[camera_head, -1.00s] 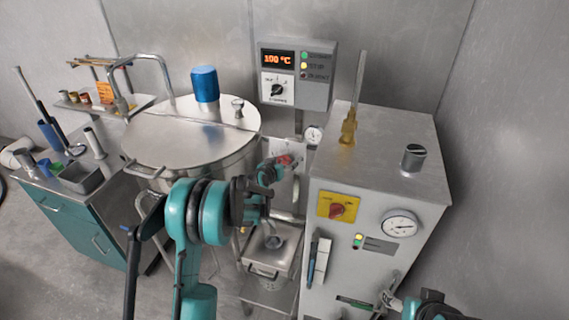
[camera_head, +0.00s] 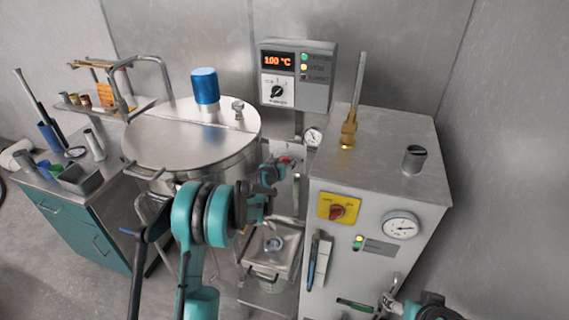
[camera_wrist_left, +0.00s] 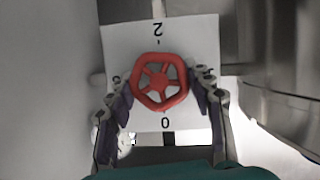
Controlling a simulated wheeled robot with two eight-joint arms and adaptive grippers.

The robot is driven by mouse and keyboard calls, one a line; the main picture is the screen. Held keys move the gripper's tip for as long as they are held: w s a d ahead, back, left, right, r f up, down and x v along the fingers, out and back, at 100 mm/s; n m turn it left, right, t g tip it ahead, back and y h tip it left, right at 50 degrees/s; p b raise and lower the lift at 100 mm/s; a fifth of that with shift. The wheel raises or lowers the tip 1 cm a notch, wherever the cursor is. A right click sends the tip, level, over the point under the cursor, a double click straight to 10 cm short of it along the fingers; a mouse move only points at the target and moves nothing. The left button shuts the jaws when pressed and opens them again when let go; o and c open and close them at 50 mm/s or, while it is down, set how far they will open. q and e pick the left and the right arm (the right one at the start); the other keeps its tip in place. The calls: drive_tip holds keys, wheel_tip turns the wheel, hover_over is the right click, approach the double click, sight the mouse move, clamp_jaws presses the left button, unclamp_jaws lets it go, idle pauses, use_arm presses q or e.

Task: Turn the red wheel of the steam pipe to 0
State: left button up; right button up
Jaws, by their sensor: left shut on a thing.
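The red wheel (camera_wrist_left: 160,81) is a small five-spoked handwheel in front of a white plate (camera_wrist_left: 118,40) in the left wrist view. The plate carries a "2" at the top and a "0" below the wheel; the side marks are partly covered by the fingers. My left gripper (camera_wrist_left: 161,88) has one finger on each side of the wheel and is shut on it. In the head view, only a bit of the red wheel (camera_head: 285,160) shows beyond my left gripper (camera_head: 277,167). My right gripper (camera_head: 391,302) is partly visible low at the right.
A lidded steel kettle (camera_head: 170,140) stands to the left of the wheel. A grey cabinet (camera_head: 380,160) with a yellow-backed red switch and a gauge stands to the right. A control box (camera_head: 297,75) reading 100 °C is behind. A steel container (camera_head: 270,255) is below.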

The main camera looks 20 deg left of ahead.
use_arm(q)
drive_tip(key=m+y+b, duration=0.1)
drive_tip(key=m+y, duration=0.1)
drive_tip(key=shift+d+m, duration=0.15)
drive_tip(key=shift+m, duration=0.25)
drive_tip(key=m+y+b, duration=0.1)
drive_tip(key=m+y, duration=0.1)
drive_tip(key=m, duration=0.1)
drive_tip(key=shift+f+t+b, duration=0.15)
drive_tip(key=shift+t+b, duration=0.15)
drive_tip(key=shift+b, duration=0.1)
drive_tip(key=m+y+b, duration=0.1)
drive_tip(key=m+b, duration=0.1)
drive_tip(key=m, duration=0.1)
drive_tip(key=shift+d+t+y, duration=0.1)
drive_tip(key=shift+t+y, duration=0.3)
drive_tip(key=shift+m+t+y+b, duration=0.4)
drive_tip(key=shift+m+y+b, duration=0.35)
drive_tip(key=shift+m, duration=0.75)
drive_tip(key=o, duration=1.2)
drive_tip(key=shift+c, duration=0.2)
